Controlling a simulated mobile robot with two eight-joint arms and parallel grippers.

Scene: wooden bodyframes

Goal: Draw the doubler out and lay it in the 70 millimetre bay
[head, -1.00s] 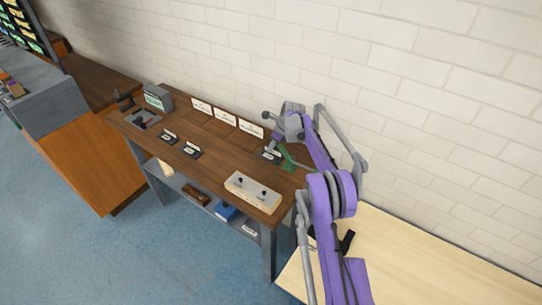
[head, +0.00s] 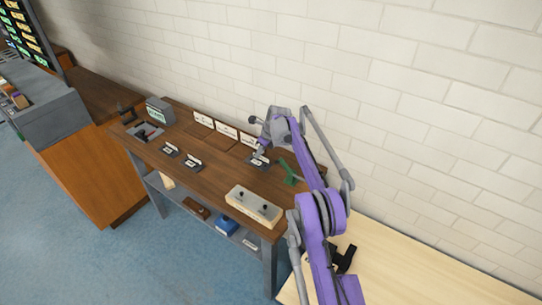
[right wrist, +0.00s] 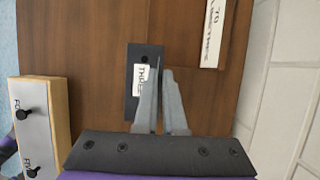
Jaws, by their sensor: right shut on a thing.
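The arm reaches over the bench from the right in the head view (head: 262,147). A white card reading "70" (right wrist: 212,30) stands ahead and right in the wrist view; it looks like the rightmost back card (head: 251,140). The bay before it shows only partly. My left gripper is not in view.
Two similar black plates with cards (head: 170,149) (head: 193,163) lie to the left. A pale block with two black knobs (head: 253,206) stands at the front edge. A green object (head: 289,173) is right of the gripper. A grey box (head: 160,110) stands at the far left.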

